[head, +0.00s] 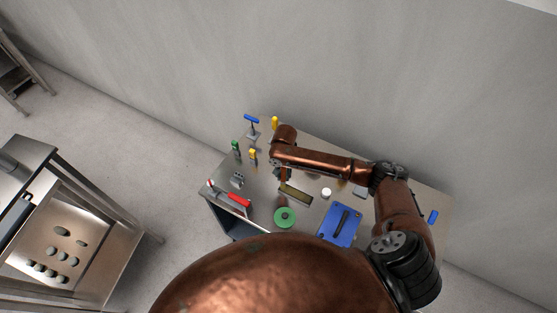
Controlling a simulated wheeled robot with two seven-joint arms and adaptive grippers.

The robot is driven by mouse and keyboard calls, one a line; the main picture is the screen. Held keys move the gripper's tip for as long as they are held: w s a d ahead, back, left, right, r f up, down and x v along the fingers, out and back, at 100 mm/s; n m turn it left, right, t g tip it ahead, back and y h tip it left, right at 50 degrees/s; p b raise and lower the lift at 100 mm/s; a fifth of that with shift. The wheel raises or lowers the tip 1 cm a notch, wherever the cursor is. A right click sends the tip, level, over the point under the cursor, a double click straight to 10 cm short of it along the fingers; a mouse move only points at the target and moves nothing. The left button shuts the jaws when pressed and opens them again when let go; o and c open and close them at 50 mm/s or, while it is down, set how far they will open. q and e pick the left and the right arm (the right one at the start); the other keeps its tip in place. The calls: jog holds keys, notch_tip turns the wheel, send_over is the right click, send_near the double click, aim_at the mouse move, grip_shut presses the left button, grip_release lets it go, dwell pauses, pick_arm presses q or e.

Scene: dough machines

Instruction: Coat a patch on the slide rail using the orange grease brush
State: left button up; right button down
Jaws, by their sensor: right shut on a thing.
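A short olive bar with a dark edge, which looks like the slide rail (296,194), lies just right of and below the gripper. I cannot tell whether the held thing touches it. My left gripper is not in view.
The steel bench (310,213) also bears a green disc (285,218), a blue plate with a black bar (340,225), a red-handled tool (232,196), a white round piece (326,193) and several upright coloured-handled tools at the back left. A grey wall stands behind.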

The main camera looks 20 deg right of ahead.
aim_at(282, 170)
jog(key=shift+w+a, duration=0.3)
jog(key=shift+w+r+p, duration=0.25)
jog(key=shift+r+p, duration=0.75)
jog(key=shift+r, duration=0.05)
jog(key=shift+s+r+p, duration=0.3)
jog(key=shift+r+p, duration=0.35)
jog(key=shift+p, duration=0.1)
jog(key=shift+r+p, duration=0.35)
jog(key=shift+p, duration=0.05)
jog(key=shift+w+r+p, duration=0.2)
jog(key=shift+r+p, duration=0.65)
jog(key=shift+p, duration=0.25)
jog(key=shift+r, duration=1.1)
jog(key=shift+s, duration=0.1)
